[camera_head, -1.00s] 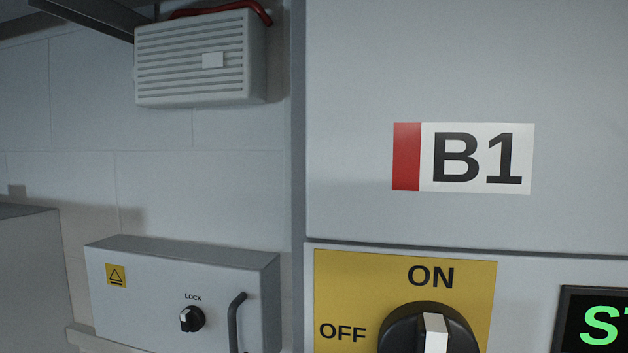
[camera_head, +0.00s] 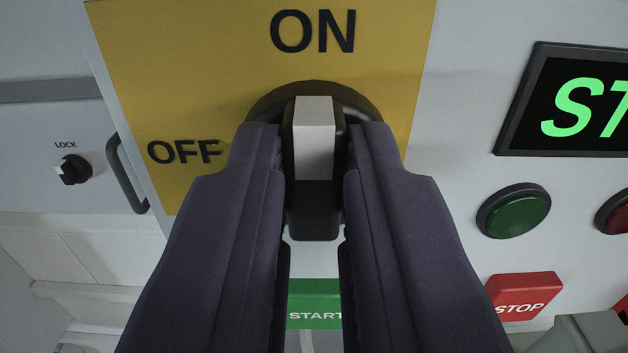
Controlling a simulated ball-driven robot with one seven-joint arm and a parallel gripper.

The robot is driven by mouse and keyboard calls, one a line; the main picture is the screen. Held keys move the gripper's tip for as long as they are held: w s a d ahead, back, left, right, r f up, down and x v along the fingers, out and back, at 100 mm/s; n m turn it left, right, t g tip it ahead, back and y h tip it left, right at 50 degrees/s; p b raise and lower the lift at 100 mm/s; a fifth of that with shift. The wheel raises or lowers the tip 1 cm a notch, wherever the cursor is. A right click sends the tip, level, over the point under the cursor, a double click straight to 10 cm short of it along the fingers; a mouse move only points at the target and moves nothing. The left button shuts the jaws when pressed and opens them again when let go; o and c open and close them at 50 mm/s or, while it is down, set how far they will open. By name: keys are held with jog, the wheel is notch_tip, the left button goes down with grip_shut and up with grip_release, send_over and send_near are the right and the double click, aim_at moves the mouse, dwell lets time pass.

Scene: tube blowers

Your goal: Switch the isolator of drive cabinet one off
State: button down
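The isolator is a black rotary switch on a yellow plate (camera_head: 180,60) marked ON above and OFF at the left. Its handle (camera_head: 314,140), black with a pale grey front strip, stands upright and points to ON. My gripper (camera_head: 314,160) comes from below, with one dark finger on each side of the handle. Both fingertips lie close against its sides, with no clear gap. The fingers cover the lower sides of the round black base (camera_head: 355,98). The cabinet's B1 label is out of view now.
To the right are a black display with green letters (camera_head: 590,110), a green button (camera_head: 513,211), a red button (camera_head: 613,214) and a red STOP sign (camera_head: 525,295). A green START sign (camera_head: 314,304) shows between my fingers. A grey box with a LOCK knob (camera_head: 72,169) hangs at the left.

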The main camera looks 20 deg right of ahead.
jog(key=shift+n, duration=0.3)
jog(key=n, duration=0.1)
jog(key=n+b, duration=0.1)
jog(key=n, duration=0.1)
jog(key=shift+w+a+f+n+b, duration=0.1)
jog(key=shift+a+n+b, duration=0.1)
jog(key=shift+n+b, duration=0.1)
jog(key=shift+w+a+f+n, duration=0.1)
jog(key=shift+f+n, duration=0.05)
jog(key=shift+n, duration=2.1)
jog(key=shift+s+a+f+n, duration=0.1)
jog(key=shift+a+f+n, duration=0.1)
jog(key=shift+n, duration=2.1)
jog(key=shift+w+a+f+n, duration=0.1)
jog(key=shift+f+n, duration=0.05)
jog(key=shift+n, duration=2.1)
jog(key=c, duration=1.1)
grip_release()
